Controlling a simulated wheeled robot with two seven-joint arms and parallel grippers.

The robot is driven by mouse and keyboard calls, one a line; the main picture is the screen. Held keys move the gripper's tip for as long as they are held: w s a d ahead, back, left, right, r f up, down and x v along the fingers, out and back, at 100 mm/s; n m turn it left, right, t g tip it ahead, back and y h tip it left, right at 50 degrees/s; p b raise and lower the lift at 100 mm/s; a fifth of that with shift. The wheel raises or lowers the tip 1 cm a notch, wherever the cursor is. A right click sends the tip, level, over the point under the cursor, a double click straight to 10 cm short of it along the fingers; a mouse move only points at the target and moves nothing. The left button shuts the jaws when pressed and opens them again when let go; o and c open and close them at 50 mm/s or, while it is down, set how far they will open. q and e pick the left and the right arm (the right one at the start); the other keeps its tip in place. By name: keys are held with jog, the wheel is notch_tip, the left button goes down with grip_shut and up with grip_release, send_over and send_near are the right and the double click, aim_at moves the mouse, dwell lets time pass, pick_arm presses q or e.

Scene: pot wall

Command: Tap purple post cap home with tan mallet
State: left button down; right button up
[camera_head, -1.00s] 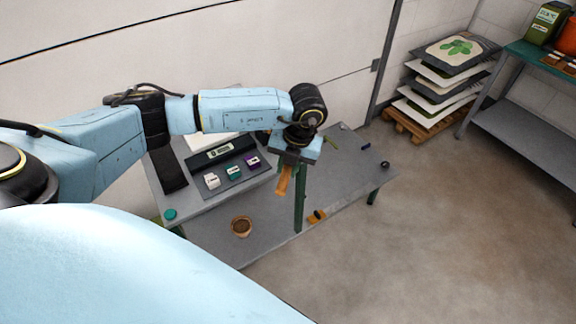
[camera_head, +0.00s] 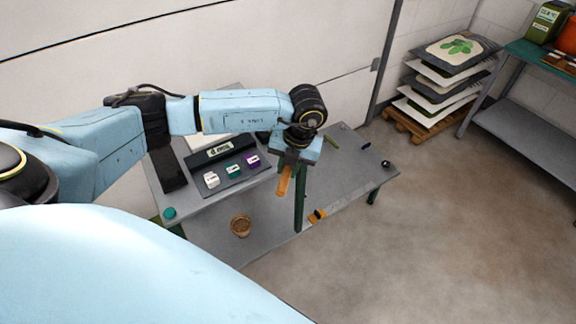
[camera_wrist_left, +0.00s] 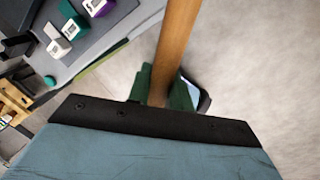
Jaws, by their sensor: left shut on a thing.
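My left gripper (camera_head: 292,163) is shut on a tan wooden handle, which I take for the tan mallet (camera_head: 284,181). The handle hangs down past the table's front edge in the head view. In the left wrist view the tan mallet's handle (camera_wrist_left: 176,45) runs up from between the fingers (camera_wrist_left: 168,95); no mallet head is visible. A purple block with a pale label (camera_head: 253,161), possibly the purple post cap, sits on a dark grey tray, left of the gripper and apart from it. It also shows in the left wrist view (camera_wrist_left: 98,8). My right gripper is not in view.
A white block (camera_head: 211,180) and a teal block (camera_head: 234,171) stand beside the purple one on the grey table (camera_head: 345,180). A round teal piece (camera_head: 169,213) is at its left corner. A brown pot (camera_head: 240,226) stands lower down. The table's right part is mostly clear.

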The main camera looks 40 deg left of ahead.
pick_arm(q)
notch_tip(320, 180, down, 3)
jog(key=shift+r+b, duration=0.15)
jog(key=shift+b, duration=0.7)
notch_tip(320, 180, up, 3)
jog(key=p, duration=0.2)
jog(key=shift+r+p, duration=0.1)
jog(key=shift+p, duration=0.25)
jog(key=shift+f+b, duration=0.3)
jog(key=shift+f, duration=0.05)
notch_tip(320, 180, down, 3)
jog(key=shift+f+b, duration=0.1)
jog(key=shift+b, duration=1.05)
jog(key=shift+r+p, duration=1.3)
jog(key=shift+r, duration=0.45)
